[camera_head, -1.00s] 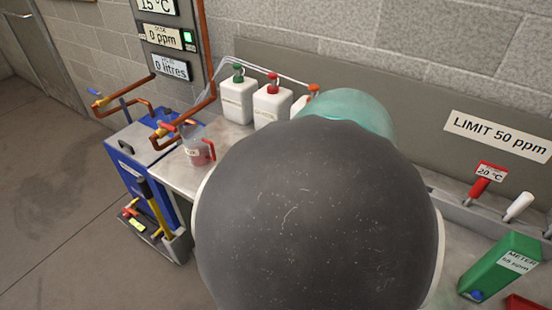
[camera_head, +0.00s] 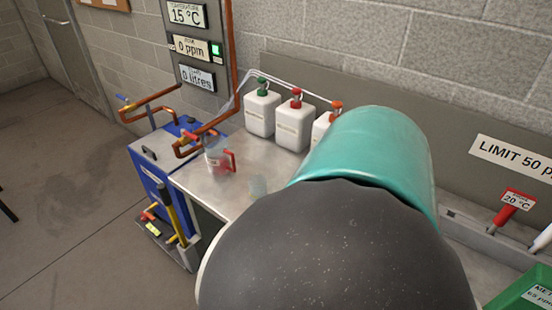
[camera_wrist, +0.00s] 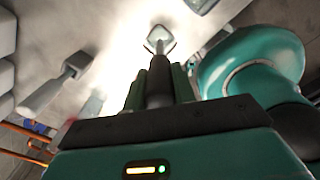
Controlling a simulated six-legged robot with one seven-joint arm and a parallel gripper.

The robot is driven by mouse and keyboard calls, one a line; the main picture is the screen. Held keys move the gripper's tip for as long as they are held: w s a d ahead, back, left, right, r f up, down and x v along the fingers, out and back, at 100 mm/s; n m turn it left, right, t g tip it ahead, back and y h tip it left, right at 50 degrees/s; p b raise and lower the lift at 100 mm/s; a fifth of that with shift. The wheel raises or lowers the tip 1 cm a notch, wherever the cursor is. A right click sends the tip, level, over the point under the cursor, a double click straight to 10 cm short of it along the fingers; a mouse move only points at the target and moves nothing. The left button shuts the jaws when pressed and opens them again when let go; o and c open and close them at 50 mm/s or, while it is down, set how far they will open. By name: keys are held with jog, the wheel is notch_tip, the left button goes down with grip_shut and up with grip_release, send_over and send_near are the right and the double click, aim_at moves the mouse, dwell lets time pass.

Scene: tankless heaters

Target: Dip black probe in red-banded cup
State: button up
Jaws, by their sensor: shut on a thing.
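In the wrist view my gripper (camera_wrist: 158,92) has its green fingers shut on a dark upright rod, which I take to be the black probe (camera_wrist: 159,78). A pale square shape shows just beyond its end; I cannot tell whether it belongs to the rod. In the head view my arm hides the gripper and probe. A clear jug with a red handle (camera_head: 217,157) stands at the bench's left end, below the copper pipe. I cannot make out a red-banded cup for sure.
White canisters with green (camera_head: 262,108), red (camera_head: 294,124) and orange (camera_head: 325,122) caps line the back of the bench (camera_head: 215,191). Copper pipes (camera_head: 205,128) overhang its left end. A blue unit (camera_head: 150,165) stands left.

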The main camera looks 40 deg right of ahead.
jog(key=shift+r, duration=2.7)
jog(key=shift+a, duration=0.1)
